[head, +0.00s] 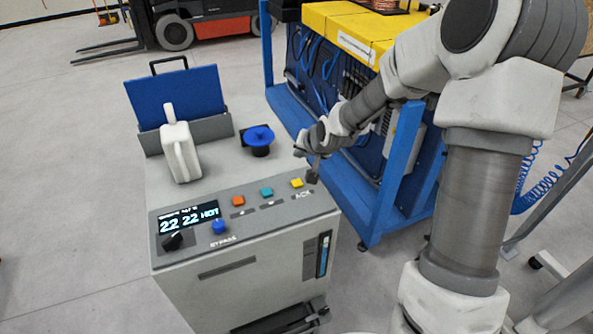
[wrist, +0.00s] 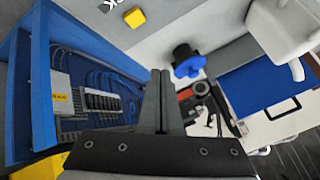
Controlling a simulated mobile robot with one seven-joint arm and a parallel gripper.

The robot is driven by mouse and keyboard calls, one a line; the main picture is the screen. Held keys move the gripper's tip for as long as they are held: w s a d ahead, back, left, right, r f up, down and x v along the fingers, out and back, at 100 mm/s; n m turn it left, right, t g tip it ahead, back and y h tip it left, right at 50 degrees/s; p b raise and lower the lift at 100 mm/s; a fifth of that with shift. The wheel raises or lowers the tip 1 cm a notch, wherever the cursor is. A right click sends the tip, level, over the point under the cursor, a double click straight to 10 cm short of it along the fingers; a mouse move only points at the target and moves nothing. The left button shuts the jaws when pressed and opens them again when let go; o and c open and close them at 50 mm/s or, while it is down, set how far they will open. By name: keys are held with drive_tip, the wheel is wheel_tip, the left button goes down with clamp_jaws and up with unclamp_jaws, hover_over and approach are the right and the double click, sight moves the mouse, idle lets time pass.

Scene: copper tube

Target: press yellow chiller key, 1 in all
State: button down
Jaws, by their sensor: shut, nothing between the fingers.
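The yellow key (head: 297,183) is the rightmost of three coloured keys on the sloped front panel of the grey chiller cabinet (head: 210,285). It also shows in the wrist view (wrist: 134,17), near the top edge. My gripper (head: 312,180) is shut and empty. In the head view its fingertips are just right of the yellow key; whether they touch the panel cannot be told. In the wrist view the closed fingers (wrist: 161,76) point away from the camera, with the yellow key above and left of their tips.
An orange key (head: 238,201), a teal key (head: 266,192), a blue knob (head: 218,227) and a black knob (head: 172,241) share the panel. A blue-framed rack (head: 391,165) is close on the right.

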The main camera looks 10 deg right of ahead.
sight(298, 185)
drive_tip(key=shift+w+a+f+m+t+y, duration=0.15)
drive_tip(key=shift+w+f+m, duration=0.1)
drive_tip(key=shift+w, duration=0.25)
drive_tip(key=shift+w+d+f+m+t+y, duration=0.15)
drive_tip(key=shift+w+f, duration=0.1)
drive_tip(key=shift+w, duration=0.2)
drive_tip(key=shift+a+f, duration=0.1)
wheel_tip(298, 185, down, 9)
drive_tip(key=b, duration=0.7)
idle(1.4)
drive_tip(key=shift+f, duration=0.2)
drive_tip(key=shift+f+b, duration=0.4)
drive_tip(key=shift+b, duration=0.15)
idle(0.6)
drive_tip(key=shift+r, duration=0.1)
drive_tip(key=shift+r+p, duration=0.6)
drive_tip(key=shift+r, duration=0.1)
drive_tip(key=shift+r, duration=0.1)
